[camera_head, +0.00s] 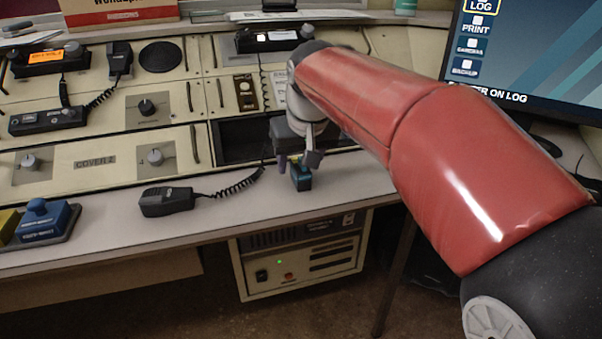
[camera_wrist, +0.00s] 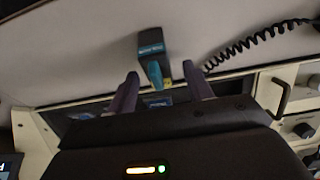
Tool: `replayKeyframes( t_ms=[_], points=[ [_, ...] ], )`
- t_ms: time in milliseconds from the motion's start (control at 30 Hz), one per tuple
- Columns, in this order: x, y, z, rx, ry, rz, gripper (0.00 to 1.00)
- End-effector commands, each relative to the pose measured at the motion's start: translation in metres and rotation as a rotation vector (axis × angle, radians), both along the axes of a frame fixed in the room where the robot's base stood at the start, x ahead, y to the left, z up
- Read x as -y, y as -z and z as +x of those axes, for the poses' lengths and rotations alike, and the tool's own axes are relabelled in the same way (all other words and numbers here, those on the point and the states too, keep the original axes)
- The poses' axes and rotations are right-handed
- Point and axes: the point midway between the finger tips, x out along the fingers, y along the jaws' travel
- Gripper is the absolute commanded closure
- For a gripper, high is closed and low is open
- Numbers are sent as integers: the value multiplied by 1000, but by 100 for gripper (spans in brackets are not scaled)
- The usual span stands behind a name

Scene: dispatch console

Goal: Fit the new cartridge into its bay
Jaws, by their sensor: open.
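A small dark cartridge with a teal tab (camera_head: 301,178) stands on the desk's front ledge, below the console. In the wrist view the cartridge (camera_wrist: 151,45) has a blue label, and its teal tab points toward my gripper. My gripper (camera_head: 298,161) is right over the cartridge, pointing down. In the wrist view my gripper (camera_wrist: 161,78) is open, with a finger on each side of the tab and a gap on both sides. A dark open recess (camera_head: 238,140), apparently the bay, lies in the console behind; my arm hides its right part.
A handset (camera_head: 167,201) with a coiled cord lies on the ledge left of the cartridge. A blue block (camera_head: 42,219) sits on a tray at far left. A monitor (camera_head: 530,60) stands at right. The ledge between handset and blue block is clear.

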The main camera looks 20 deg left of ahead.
Motion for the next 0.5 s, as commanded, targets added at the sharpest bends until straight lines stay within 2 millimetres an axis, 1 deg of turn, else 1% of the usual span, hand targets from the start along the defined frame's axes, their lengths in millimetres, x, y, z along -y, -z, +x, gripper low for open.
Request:
replayKeyframes(
  t_ms=[33,100,367,500],
  points=[
    [-1,7,2,-1,0,-1,49],
    [-2,11,4,0,1,0,49],
    [-2,13,5,2,1,1,49],
    [-2,13,5,2,1,1,67]
  ],
)
